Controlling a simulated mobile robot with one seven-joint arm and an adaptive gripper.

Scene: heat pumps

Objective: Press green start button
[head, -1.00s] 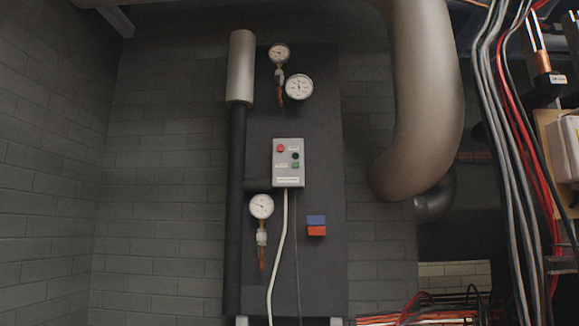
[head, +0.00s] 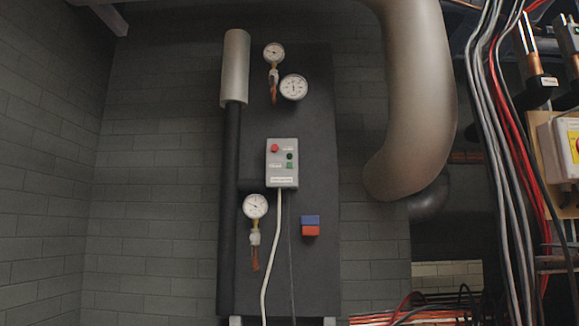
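A grey control box (head: 282,176) is fixed on a dark upright panel in the head view, near the middle. It has a red button (head: 274,148) at upper left, a dark green round element (head: 290,156) at right, and a small green square button (head: 290,166) just below it. Small white labels sit beside them, too small to read. My gripper is not in view.
Gauges (head: 293,87) sit above the box and another gauge (head: 255,206) below left. A blue and red block (head: 310,226) is below right. A large pipe (head: 420,100) bulges at right, beside hanging cables (head: 499,150). The area directly before the box looks clear.

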